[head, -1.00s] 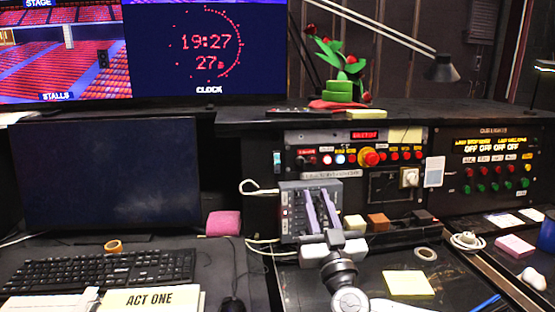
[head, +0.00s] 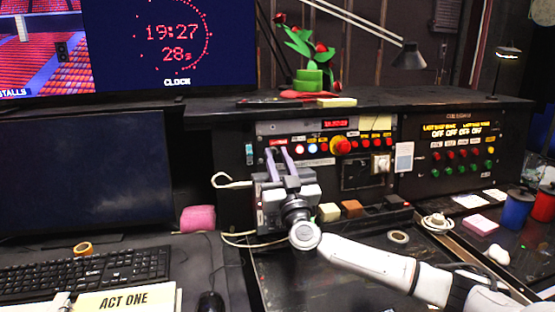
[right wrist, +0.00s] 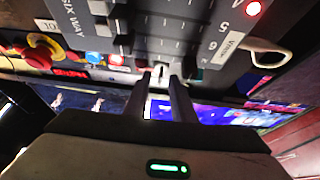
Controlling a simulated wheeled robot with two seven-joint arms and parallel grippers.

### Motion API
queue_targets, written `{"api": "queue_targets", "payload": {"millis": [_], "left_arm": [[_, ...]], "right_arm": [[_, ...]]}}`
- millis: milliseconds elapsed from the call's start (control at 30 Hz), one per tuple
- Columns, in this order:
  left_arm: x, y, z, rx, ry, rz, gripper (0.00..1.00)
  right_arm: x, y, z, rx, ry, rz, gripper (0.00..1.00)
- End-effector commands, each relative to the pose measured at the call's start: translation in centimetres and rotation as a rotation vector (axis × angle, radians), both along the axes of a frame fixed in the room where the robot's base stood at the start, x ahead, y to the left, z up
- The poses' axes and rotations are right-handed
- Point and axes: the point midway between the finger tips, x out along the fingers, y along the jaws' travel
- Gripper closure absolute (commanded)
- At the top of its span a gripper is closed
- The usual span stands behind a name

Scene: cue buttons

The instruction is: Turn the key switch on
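The control panel (head: 312,163) at the back of the desk carries lit buttons and a big red mushroom button (head: 341,146). I cannot surely pick out the key switch; a pale square fitting (head: 380,163) sits at the panel's right. My right gripper (head: 279,152) points at the panel's left end, its two fingers apart with a narrow gap. They hide part of the panel there. In the right wrist view, the fingers (right wrist: 162,78) show a gap with a pale bit seen in it; contact cannot be told. My left gripper is not in view.
A grey fader box (head: 267,206) lies under my right gripper, close below the panel; it fills the top of the wrist view (right wrist: 170,30). Small blocks (head: 350,208) stand to its right. A cue-light panel (head: 460,150), monitor (head: 85,175) and keyboard (head: 90,273) flank it.

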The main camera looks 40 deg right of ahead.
Motion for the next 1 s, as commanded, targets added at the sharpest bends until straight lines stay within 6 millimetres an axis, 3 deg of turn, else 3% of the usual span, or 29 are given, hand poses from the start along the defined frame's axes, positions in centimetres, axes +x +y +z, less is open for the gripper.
{"api": "queue_targets", "payload": {"millis": [133,300,667,1000], "left_arm": [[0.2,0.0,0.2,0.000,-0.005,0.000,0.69],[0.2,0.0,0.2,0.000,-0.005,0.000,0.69],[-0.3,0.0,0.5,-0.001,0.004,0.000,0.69],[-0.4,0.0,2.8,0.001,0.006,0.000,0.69]], "right_arm": [[0.0,0.0,0.0,0.000,0.001,0.000,0.77],[0.0,0.0,0.0,0.001,0.000,0.000,1.00],[0.0,0.1,0.1,0.027,-0.013,-0.004,1.00],[0.1,0.3,0.1,0.206,-0.108,-0.035,1.00]]}}
